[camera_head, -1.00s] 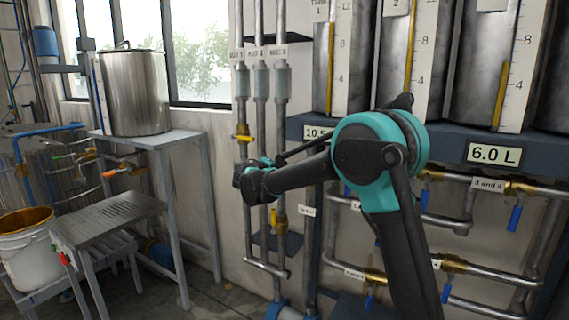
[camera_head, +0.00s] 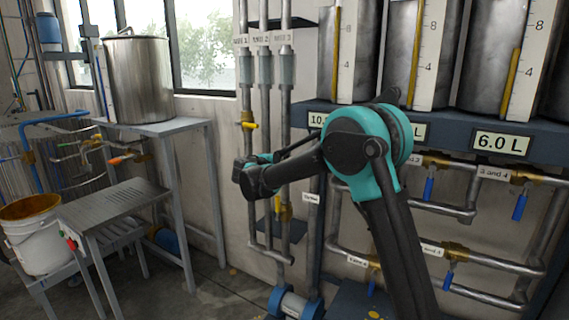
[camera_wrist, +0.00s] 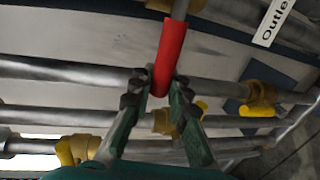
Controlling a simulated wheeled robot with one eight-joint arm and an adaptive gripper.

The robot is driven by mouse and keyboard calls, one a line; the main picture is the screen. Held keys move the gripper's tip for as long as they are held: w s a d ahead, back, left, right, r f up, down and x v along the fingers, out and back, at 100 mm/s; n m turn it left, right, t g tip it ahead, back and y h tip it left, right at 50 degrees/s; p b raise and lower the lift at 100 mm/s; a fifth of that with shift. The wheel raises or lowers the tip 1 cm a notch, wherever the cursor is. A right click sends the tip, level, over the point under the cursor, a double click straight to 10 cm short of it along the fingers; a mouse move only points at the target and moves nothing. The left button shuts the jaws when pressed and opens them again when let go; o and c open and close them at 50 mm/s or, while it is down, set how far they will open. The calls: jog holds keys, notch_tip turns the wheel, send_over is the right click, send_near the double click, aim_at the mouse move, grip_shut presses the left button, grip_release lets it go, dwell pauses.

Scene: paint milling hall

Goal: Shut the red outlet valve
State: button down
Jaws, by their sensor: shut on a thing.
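The red outlet valve handle (camera_wrist: 171,52) hangs down from its brass valve body (camera_wrist: 176,6) at the top of the wrist view. My gripper (camera_wrist: 158,84) has its two dark green fingers closed on the handle's lower end, one on each side. A white label reading "Outlet" (camera_wrist: 276,20) is right of the handle. In the head view my arm reaches left in front of the pipes. The red handle and my fingertips cannot be made out there.
Horizontal pipes (camera_wrist: 60,119) with yellow-handled valves (camera_wrist: 75,150) lie close to my fingers. In the head view, pipes with blue-handled valves (camera_head: 520,207) run below the tanks at right.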

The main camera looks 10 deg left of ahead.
jog(key=shift+f, duration=0.1)
jog(key=c, duration=1.4)
grip_release()
jog(key=shift+c, duration=0.2)
jog(key=shift+s, duration=0.1)
jog(key=v, duration=1.2)
